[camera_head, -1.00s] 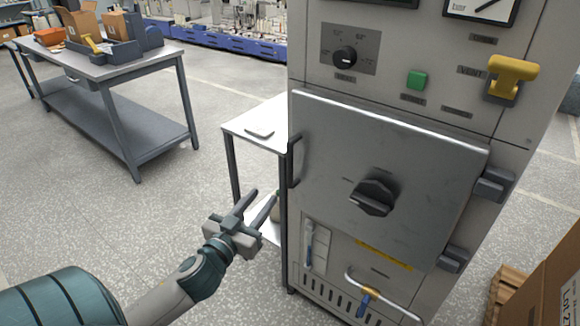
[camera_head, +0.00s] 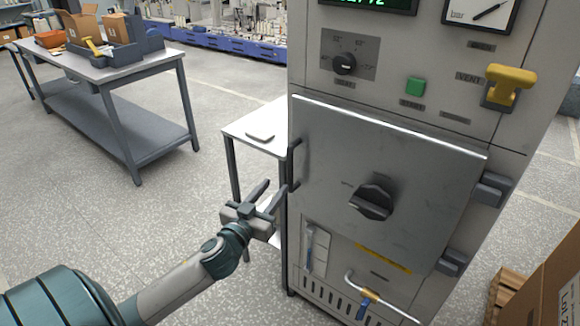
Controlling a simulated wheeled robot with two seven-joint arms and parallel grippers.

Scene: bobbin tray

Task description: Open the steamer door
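The steamer (camera_head: 520,140) is a tall grey cabinet at the right. Its square metal door (camera_head: 330,150) looks closed, with a dark rotary knob (camera_head: 372,202) in its middle. A dark bar handle (camera_head: 294,165) is on the door's left edge, and hinges (camera_head: 491,189) are on its right side. My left gripper (camera_head: 272,192) is open and empty, just left of and below the handle. Its fingertips appear close to the handle's lower end; whether they touch it I cannot tell. My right gripper is not in view.
A small white side table (camera_head: 262,122) stands left of the steamer, behind my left gripper. Above the door are a green button (camera_head: 415,82) and a yellow vent lever (camera_head: 510,82). A cardboard box (camera_head: 545,285) stands at the lower right. The floor at left is open.

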